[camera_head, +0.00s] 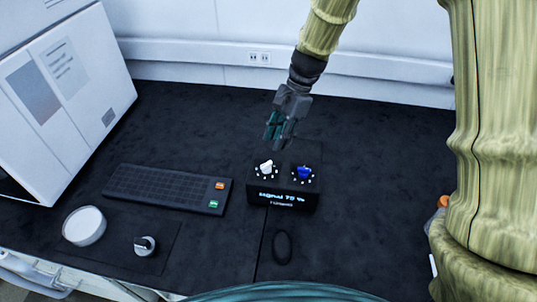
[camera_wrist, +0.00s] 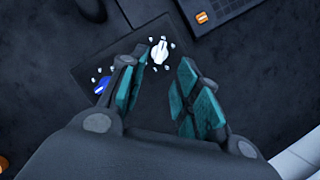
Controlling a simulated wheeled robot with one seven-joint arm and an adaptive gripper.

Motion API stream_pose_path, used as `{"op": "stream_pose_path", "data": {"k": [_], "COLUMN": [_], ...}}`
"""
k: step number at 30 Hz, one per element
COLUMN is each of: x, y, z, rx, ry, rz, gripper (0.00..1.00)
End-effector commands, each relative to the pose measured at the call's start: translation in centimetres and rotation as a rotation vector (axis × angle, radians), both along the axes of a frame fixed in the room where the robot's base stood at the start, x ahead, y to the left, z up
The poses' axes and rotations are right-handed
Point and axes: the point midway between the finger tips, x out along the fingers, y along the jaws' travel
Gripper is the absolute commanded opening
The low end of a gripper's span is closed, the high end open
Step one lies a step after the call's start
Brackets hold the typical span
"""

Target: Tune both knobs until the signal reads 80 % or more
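A black box (camera_head: 283,198) stands on the dark bench with a white knob (camera_head: 266,167) at left and a blue knob (camera_head: 304,173) at right. Its lit display (camera_head: 282,197) appears to read "Signal 75 %", with a smaller line under it that I cannot read surely. My gripper (camera_head: 279,131) is above and behind the box, apart from both knobs. In the wrist view, the fingers (camera_wrist: 160,100) are spread with nothing between them. The white knob (camera_wrist: 160,51) shows beyond the gap, and the blue knob (camera_wrist: 101,86) is partly hidden by the left finger.
A black keyboard-like panel (camera_head: 160,188) with orange and green keys lies left of the box. A black mouse (camera_head: 282,247) lies in front. A white round container (camera_head: 85,226) and a dial (camera_head: 145,245) are front left. A large white instrument (camera_head: 70,100) stands at left. The bench behind is clear.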

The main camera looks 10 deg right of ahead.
Motion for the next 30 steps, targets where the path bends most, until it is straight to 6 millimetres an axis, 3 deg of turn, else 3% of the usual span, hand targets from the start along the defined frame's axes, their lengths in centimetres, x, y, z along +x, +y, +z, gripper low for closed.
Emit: {"op": "stream_pose_path", "data": {"k": [6,15,29,30], "x": [-0.6,-1.0,-1.1,-1.1], "y": [1.3,2.5,2.8,2.8], "z": [-3.3,-6.4,-7.3,-7.3], "rx": [0.001,0.001,0.000,0.000], "ry": [0.003,0.001,-0.001,-0.001], "rz": [0.001,0.001,0.001,0.001], "gripper": [0.32,0.32,0.32,0.27]}}
